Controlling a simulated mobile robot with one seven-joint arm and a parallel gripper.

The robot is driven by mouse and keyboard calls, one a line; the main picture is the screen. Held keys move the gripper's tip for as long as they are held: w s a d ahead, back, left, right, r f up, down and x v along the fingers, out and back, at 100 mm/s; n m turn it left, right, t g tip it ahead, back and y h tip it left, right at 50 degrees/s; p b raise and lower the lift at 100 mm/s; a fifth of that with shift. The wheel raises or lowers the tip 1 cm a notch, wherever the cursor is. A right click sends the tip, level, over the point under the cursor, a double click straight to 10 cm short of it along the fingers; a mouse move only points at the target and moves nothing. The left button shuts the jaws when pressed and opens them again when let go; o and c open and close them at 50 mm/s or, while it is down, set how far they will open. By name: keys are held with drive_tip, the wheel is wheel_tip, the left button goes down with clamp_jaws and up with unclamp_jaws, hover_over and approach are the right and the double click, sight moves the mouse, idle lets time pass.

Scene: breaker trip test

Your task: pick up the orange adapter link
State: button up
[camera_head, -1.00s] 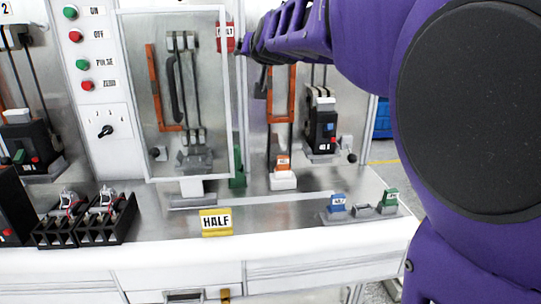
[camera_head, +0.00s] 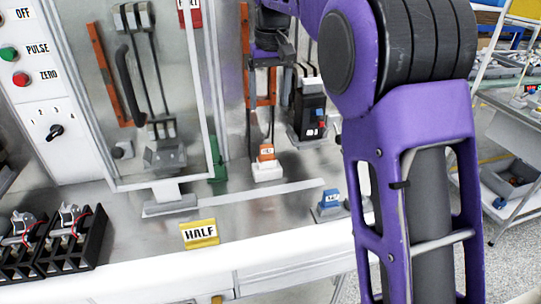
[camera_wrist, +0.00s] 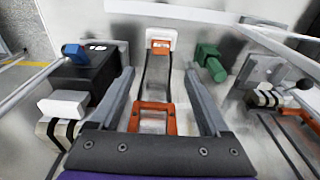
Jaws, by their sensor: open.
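The orange adapter link (camera_head: 266,152) is a small block with a white label. It sits upright in a white base on the metal bench, below the back panel. It also shows in the wrist view (camera_wrist: 160,46), top centre. My gripper (camera_head: 262,122) points down above the link in the head view. In the wrist view my gripper (camera_wrist: 159,74) is open, its two grey fingers spread either side of the line to the link. Nothing is between the fingertips, and the link lies beyond them, apart.
A black breaker (camera_head: 308,112) stands close right of the gripper. A green block (camera_head: 217,160) and a clear-doored panel are to the left. A blue link (camera_head: 330,198) sits on the bench at the right.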

sight(267, 146)
drive_tip(key=f, duration=0.7)
drive_tip(key=w+f, duration=0.1)
drive_tip(key=f, duration=0.3)
drive_tip(key=shift+w+a, duration=0.1)
drive_tip(key=shift+a, duration=0.1)
drive_tip(key=f, duration=0.3)
drive_tip(key=w+f, duration=0.1)
drive_tip(key=f, duration=0.1)
drive_tip(key=shift+a, duration=0.25)
clamp_jaws()
